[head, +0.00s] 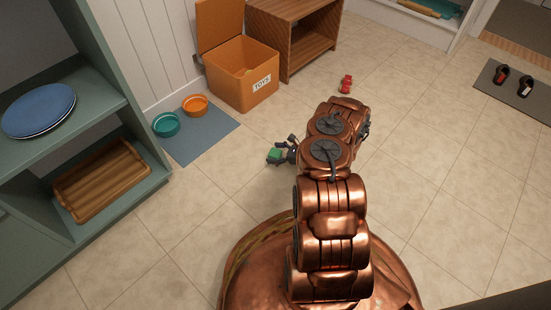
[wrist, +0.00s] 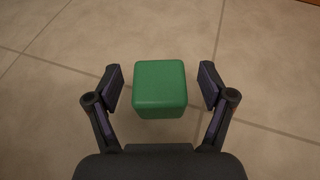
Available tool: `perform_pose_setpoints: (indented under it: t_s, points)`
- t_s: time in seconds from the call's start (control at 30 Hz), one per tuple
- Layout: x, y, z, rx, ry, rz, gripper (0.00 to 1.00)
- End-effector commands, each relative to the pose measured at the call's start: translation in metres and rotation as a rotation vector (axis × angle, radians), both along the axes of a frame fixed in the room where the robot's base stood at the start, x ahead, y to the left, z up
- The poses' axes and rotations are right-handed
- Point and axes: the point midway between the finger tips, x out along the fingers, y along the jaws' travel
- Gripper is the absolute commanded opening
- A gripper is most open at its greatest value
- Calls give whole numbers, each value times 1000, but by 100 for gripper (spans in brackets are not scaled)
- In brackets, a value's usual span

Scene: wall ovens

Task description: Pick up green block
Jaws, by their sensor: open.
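A green block (wrist: 159,85) with rounded edges sits on the tiled floor in the wrist view. My gripper (wrist: 161,86) is open, with one finger on each side of the block and a visible gap on both sides. In the head view the green block (head: 274,156) shows at the end of my gripper (head: 280,154), left of my arm. My gripper partly covers the block there.
An orange toy box (head: 243,85) with its lid up stands at the back, beside a wooden shelf (head: 293,40). A blue mat (head: 205,142) holds a teal bowl (head: 166,124) and an orange bowl (head: 195,105). A red toy (head: 346,84) lies on the floor.

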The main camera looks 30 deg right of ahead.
Motion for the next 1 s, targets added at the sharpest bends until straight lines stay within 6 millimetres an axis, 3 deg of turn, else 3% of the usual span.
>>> perform_pose_setpoints:
  t_s: [0.2, 0.5, 1.0]
  points:
    - [17, 11, -10, 0, 0, 1, 81]
    - [19, 13, -9, 0, 0, 0, 80]
    - [19, 13, -9, -1, 1, 0, 28]
